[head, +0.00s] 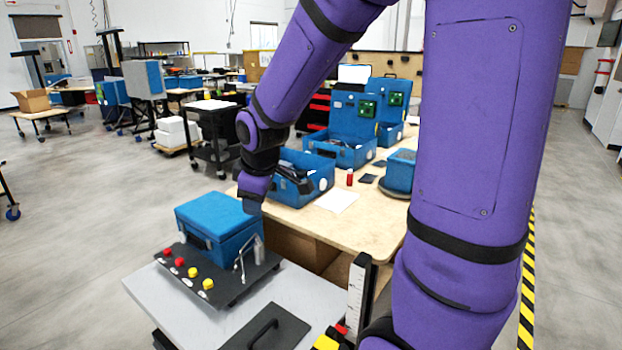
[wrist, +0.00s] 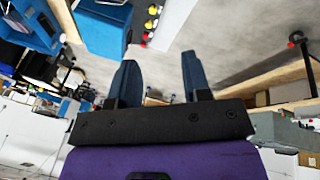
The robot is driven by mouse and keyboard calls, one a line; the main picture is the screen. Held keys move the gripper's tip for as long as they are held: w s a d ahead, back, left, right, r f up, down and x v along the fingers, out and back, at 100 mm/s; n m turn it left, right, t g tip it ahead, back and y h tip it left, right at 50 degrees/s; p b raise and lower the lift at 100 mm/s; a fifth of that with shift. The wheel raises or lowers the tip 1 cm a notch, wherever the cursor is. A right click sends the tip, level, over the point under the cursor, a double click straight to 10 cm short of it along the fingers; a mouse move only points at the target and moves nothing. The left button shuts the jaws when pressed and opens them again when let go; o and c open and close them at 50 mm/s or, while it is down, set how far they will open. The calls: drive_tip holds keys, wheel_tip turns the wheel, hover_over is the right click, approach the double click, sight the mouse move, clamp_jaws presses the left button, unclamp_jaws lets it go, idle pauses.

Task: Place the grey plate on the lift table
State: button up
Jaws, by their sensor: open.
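A dark grey plate with a black handle (head: 283,332) lies at the front of a light grey tabletop, which looks like the lift table (head: 172,305). It is cut off by the bottom edge of the head view. My gripper (head: 252,208) shows small in the head view, at the far right corner of a blue case; I cannot tell whether they touch. It is well apart from the plate. In the wrist view my gripper (wrist: 157,64) has its two blue-grey fingers spread, with nothing between them.
The blue case (head: 215,225) sits on a dark base with red and yellow knobs (head: 194,272), on the same tabletop. A white scale post (head: 358,292) stands at its right. Behind is a wooden bench (head: 375,220) with blue boxes. Open floor lies left.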

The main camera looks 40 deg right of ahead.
drive_tip(key=s+a+r+m, duration=0.1)
drive_tip(key=s+r+m, duration=0.3)
drive_tip(key=s, duration=0.6)
drive_tip(key=s+a+r+m+t, duration=0.1)
drive_tip(key=s+r+m, duration=0.3)
drive_tip(key=s+r, duration=0.4)
drive_tip(key=s+a, duration=0.1)
drive_tip(key=s, duration=0.1)
drive_tip(key=shift+s+r+y, duration=0.15)
drive_tip(key=shift+s+y, duration=0.15)
